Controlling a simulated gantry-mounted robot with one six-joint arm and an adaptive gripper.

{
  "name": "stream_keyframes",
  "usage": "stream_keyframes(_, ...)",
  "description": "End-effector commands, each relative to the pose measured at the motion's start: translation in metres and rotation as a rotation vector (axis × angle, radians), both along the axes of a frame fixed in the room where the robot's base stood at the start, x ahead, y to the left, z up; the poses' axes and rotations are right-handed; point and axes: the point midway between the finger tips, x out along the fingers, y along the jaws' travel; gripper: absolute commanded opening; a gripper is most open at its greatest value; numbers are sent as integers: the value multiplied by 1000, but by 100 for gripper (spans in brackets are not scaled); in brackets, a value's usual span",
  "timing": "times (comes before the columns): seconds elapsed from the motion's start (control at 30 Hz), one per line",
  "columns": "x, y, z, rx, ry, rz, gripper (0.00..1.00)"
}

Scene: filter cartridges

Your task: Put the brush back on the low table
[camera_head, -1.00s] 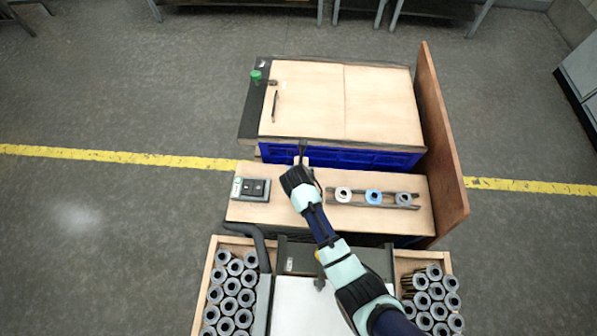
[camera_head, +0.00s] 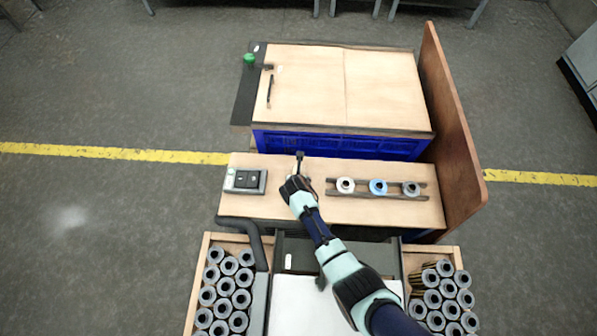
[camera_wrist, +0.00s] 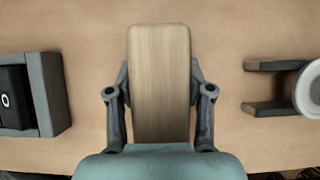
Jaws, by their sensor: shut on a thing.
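My gripper (camera_head: 299,178) is shut on the brush and is over the low table (camera_head: 390,211), left of its middle. In the wrist view the brush (camera_wrist: 160,70) shows as a pale wooden block, held between the two dark fingers of my gripper (camera_wrist: 160,97). The block points away from the palm. Bristles are not visible in the wrist view. I cannot tell whether the brush touches the tabletop. The low table's surface also fills the wrist view (camera_wrist: 240,30).
A switch box (camera_head: 245,181) stands on the table left of my gripper. A dark rail (camera_head: 330,191) with three rings lies to the right. Behind is a blue cabinet (camera_head: 340,146) with a wooden top. A tall wooden panel (camera_head: 452,130) bounds the right. Crates of cartridges flank the front.

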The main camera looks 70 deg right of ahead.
Motion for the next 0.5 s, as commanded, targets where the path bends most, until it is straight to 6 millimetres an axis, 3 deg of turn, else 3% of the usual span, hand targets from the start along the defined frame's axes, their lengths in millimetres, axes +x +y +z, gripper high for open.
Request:
stream_keyframes(0.2,0,0,-3,0,0,0,19)
stream_keyframes(0.23,0,0,-2,0,0,0,56)
stream_keyframes(0.37,0,0,-2,0,0,0,77)
stream_keyframes(0.5,0,0,-2,0,0,0,77)
